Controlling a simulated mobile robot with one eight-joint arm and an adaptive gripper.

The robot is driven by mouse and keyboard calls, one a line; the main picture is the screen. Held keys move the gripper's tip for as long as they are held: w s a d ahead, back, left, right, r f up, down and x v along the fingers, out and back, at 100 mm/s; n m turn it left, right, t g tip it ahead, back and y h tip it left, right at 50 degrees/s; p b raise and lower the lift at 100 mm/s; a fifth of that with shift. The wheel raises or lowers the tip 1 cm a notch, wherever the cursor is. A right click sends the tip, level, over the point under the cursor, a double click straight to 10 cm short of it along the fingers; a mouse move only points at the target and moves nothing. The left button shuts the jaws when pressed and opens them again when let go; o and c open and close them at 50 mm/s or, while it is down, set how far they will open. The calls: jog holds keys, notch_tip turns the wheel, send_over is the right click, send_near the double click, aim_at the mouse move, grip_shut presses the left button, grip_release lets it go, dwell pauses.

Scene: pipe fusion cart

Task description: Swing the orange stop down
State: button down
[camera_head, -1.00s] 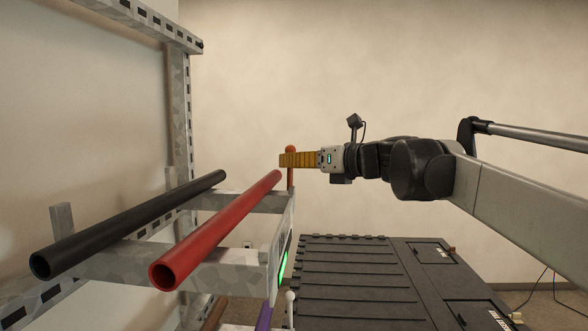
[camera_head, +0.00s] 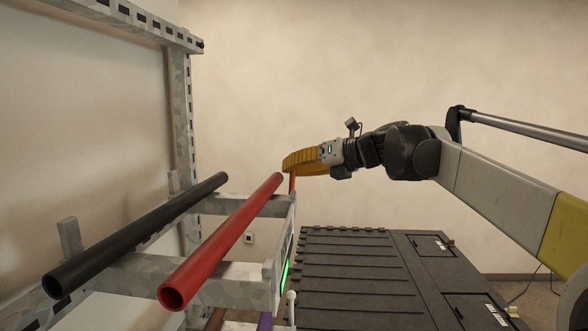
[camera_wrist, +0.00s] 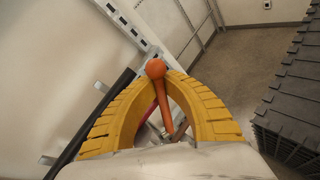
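The orange stop (camera_wrist: 155,70) is a rod with a round ball end. In the wrist view it stands between the two yellow fingers of my gripper (camera_wrist: 158,78), which close in on it just below the ball. In the head view the lower shaft of the stop (camera_head: 293,183) shows upright at the rack's far right corner, beside the end of the red pipe. There the ball is hidden behind my gripper (camera_head: 287,164). The fingers look bowed, with their tips at the stop.
A red pipe (camera_head: 222,241) and a black pipe (camera_head: 135,235) lie on the grey rack arms (camera_head: 232,285). A tall grey frame (camera_head: 182,120) stands behind at left. A dark ribbed case (camera_head: 350,270) sits below my arm. The air above the case is free.

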jog(key=shift+w+d+m+p, duration=0.1)
jog(key=shift+w+m+p, duration=0.3)
jog(key=shift+p, duration=0.2)
jog(key=shift+w+f+m+g+h, duration=0.2)
jog(key=shift+f+m+g+h, duration=0.1)
jog(key=shift+f+m+g, duration=0.25)
jog(key=shift+r, duration=0.1)
jog(key=shift+w+f+m+g, duration=0.45)
jog(key=shift+w+f+g, duration=0.15)
jog(key=shift+g, duration=0.05)
jog(key=shift+s, duration=0.1)
